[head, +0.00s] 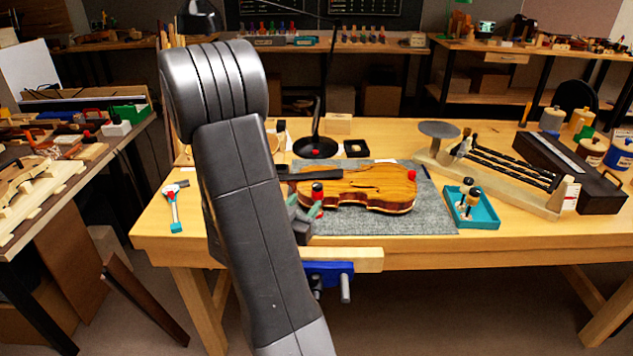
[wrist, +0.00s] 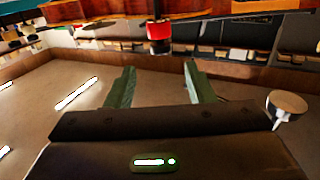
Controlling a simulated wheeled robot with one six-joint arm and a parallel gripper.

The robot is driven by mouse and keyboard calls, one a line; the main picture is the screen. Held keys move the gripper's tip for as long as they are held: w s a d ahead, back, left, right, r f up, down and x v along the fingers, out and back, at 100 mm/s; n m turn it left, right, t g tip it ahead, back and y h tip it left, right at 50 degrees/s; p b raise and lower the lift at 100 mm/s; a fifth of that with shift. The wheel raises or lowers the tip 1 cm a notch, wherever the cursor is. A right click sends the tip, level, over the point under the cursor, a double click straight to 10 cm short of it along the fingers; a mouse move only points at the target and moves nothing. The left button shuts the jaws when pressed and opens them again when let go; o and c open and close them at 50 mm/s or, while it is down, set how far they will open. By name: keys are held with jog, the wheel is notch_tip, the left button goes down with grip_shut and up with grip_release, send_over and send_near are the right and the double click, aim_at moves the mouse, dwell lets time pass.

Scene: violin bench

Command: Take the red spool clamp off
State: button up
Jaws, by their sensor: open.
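The violin body (head: 365,190) lies on a grey mat (head: 430,215) on the bench. A red spool clamp (head: 317,187) with a dark end shows at its near left edge; in the wrist view its red spool (wrist: 159,30) sticks out from the violin's edge (wrist: 200,12). My gripper (head: 305,203) is close to this clamp, partly hidden behind my arm. In the wrist view my gripper (wrist: 159,66) is open, its green fingers apart and empty. The red spool lies beyond the fingertips, roughly centred between them.
A teal tray (head: 484,220) with small items sits right of the mat. A black lamp base (head: 314,148) stands behind the violin. A blue vise (head: 328,272) juts from the bench's front edge below my gripper. A teal-handled tool (head: 175,208) lies on the left.

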aim_at(320, 184)
jog(key=p+x, duration=0.1)
jog(key=x, duration=1)
jog(key=c, duration=1)
jog(key=shift+f, duration=0.1)
